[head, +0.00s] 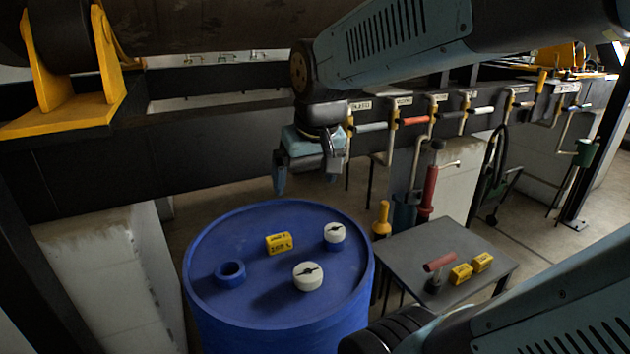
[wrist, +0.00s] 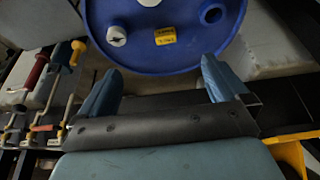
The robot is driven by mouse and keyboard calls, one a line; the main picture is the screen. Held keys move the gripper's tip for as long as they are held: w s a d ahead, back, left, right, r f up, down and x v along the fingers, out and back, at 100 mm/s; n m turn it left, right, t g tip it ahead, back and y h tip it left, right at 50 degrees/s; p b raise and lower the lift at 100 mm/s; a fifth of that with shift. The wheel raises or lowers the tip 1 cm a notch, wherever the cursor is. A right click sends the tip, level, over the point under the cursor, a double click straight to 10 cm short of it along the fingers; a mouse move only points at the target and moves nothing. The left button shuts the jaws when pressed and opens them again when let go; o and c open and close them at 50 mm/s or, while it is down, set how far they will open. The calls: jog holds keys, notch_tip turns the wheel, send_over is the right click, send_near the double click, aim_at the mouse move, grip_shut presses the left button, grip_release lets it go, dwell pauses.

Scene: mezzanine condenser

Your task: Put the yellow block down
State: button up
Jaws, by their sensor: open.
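A yellow block (head: 279,243) with dark lettering lies on top of the blue drum (head: 230,318). It also shows in the wrist view (wrist: 165,36), beyond the fingertips. My gripper (head: 307,178) is above the far side of the drum, apart from the block. In the wrist view its two blue fingers (wrist: 158,85) are spread wide with nothing between them. Two more yellow blocks (head: 461,273) (head: 483,262) lie on the small grey table (head: 410,252) to the right of the drum.
Two white caps (head: 308,276) (head: 334,235) and a blue ring (head: 230,274) share the drum top with the block. A dark beam with labelled pipes and handles (head: 410,121) runs behind. Bare drum top shows around these things.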

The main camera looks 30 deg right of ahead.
jog(key=shift+t, duration=0.6)
jog(key=shift+s+d+r, duration=0.1)
jog(key=shift+s+r, duration=0.1)
jog(key=shift+s, duration=0.75)
jog(key=shift+s+d+r, duration=0.1)
jog(key=shift+s+r, duration=0.15)
jog(key=shift+s, duration=0.75)
jog(key=shift+s+d+r, duration=0.1)
jog(key=shift+s+r, duration=0.1)
jog(key=shift+s, duration=0.75)
